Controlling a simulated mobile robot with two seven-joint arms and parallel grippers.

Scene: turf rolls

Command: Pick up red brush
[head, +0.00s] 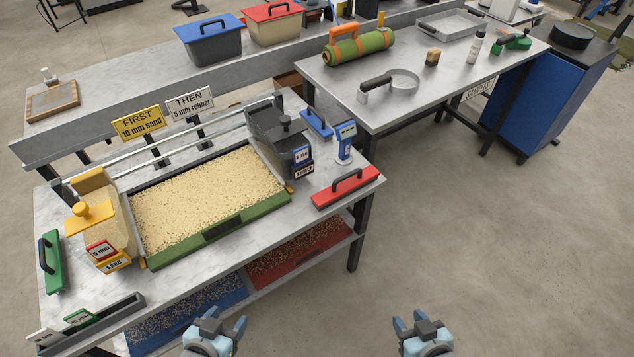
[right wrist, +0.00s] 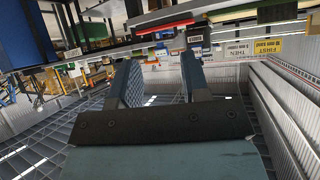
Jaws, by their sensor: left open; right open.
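The red brush (head: 348,187) has a long red body and a black handle on top. It lies on the near right corner of the marble-topped table (head: 330,168) in the head view. A red strip that looks like the same brush (right wrist: 165,28) shows near the top of the right wrist view. My left gripper (head: 226,318) is open and empty at the bottom of the head view, in front of the table. My right gripper (head: 409,319) is open and empty, below and to the right of the brush, well apart from it. Its two fingers also show in the right wrist view (right wrist: 161,72).
A tray of sand-coloured granules (head: 208,250) fills the table's middle. A grey spreader box (head: 278,150), a blue-and-white device (head: 344,142) and a blue brush (head: 316,125) stand near the red brush. A green brush (head: 50,262) lies far left.

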